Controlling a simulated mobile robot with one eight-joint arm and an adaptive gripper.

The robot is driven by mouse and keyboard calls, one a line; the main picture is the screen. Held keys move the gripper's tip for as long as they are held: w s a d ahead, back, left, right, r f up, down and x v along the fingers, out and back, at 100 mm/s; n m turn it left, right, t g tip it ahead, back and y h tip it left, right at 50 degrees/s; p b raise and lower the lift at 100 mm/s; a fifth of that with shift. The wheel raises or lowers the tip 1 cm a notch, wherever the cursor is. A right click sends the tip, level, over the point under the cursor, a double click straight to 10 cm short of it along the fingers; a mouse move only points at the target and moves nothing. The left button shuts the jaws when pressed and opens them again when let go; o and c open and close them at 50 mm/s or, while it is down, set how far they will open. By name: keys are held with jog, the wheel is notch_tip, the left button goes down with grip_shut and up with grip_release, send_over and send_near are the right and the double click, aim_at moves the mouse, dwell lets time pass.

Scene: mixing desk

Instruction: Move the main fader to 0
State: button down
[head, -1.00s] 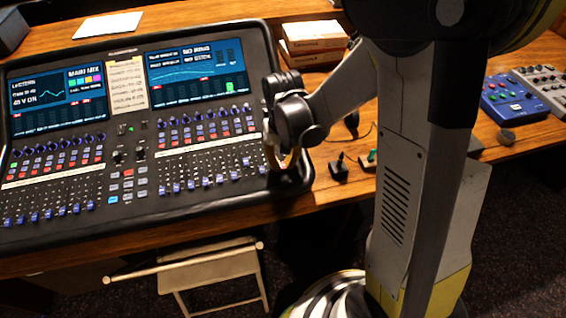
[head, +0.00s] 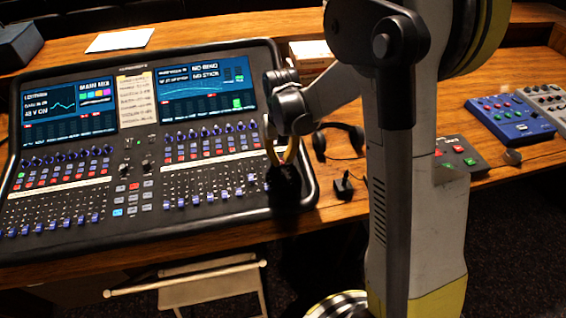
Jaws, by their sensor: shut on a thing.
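The mixing desk (head: 130,225) lies on the wooden table, with two lit screens on top and rows of blue fader caps along its front. My gripper (head: 283,178) is at the right end of the desk, pointing down at the fader area. Its dark fingertips are shut on what seems to be the main fader, at the far right of the fader rows. The fingers hide that cap, so I cannot read its position on the scale. Other blue fader caps (head: 223,193) show to the left of my gripper, apart from it.
Black headphones (head: 350,135) and a small dark switch (head: 343,187) lie right of the desk. A grey box with red and green buttons (head: 470,152) and a blue mixer (head: 510,118) are farther right. A folding stool (head: 205,290) stands in front.

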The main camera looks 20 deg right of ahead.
aim_at(282, 161)
jog(key=c, duration=1.4)
grip_release()
jog(key=shift+c, duration=0.2)
notch_tip(282, 161, up, 12)
jog(key=shift+s, duration=0.1)
jog(key=s+r+t, duration=0.2)
jog(key=s+t, duration=0.1)
jog(key=s, duration=0.6)
jog(key=s+r+n+t, duration=0.1)
jog(key=s+t, duration=0.3)
jog(key=s, duration=0.5)
jog(key=shift+a+r+b, duration=0.35)
jog(key=shift+a+r, duration=0.1)
jog(key=shift+r, duration=0.3)
